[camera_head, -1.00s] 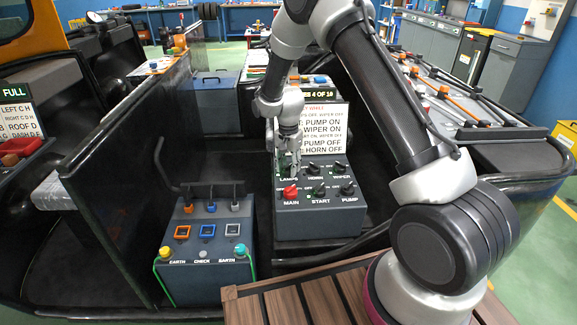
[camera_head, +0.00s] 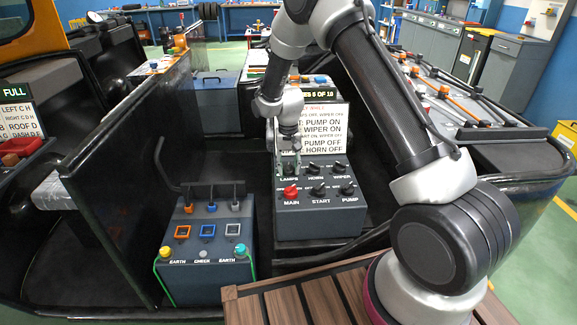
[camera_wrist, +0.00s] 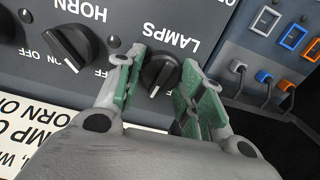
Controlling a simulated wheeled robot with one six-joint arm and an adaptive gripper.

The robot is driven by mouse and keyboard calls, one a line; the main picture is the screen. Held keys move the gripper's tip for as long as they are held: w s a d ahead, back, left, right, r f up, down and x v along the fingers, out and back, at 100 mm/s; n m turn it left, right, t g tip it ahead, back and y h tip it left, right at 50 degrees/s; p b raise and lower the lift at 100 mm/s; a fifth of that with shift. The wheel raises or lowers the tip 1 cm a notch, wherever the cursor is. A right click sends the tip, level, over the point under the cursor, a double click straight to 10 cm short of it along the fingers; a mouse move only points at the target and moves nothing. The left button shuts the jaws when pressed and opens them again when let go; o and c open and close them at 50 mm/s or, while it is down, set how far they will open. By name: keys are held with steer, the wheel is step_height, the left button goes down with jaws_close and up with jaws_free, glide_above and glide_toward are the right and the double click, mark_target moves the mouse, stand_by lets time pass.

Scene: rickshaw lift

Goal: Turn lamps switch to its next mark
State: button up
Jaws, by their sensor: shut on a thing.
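The lamps switch (camera_wrist: 160,72) is a round black knob with a raised grip and a white pointer line. In the wrist view, where the lettering is upside down, its pointer faces the bottom of the picture. My gripper (camera_wrist: 164,66) has its green-padded fingers on either side of the knob, shut on it. In the head view my gripper (camera_head: 289,172) is at the back left of the grey switch box (camera_head: 320,222) and mostly hides the knob. The lamps position marks are hidden behind the fingers.
The horn switch (camera_wrist: 68,45) is close beside the left finger in the wrist view. The red main knob (camera_head: 291,192) is just in front of my gripper in the head view. An instruction board (camera_head: 335,130) stands behind the box. The earth/check box (camera_head: 205,265) stands at left.

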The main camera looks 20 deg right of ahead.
mark_target(288, 165)
steer(key=n, duration=0.5)
steer(key=shift+a+n, duration=0.1)
steer(key=shift+n, duration=0.2)
steer(key=n, duration=0.5)
steer(key=shift+n, duration=0.3)
steer(key=o, duration=1)
step_height(288, 165, up, 12)
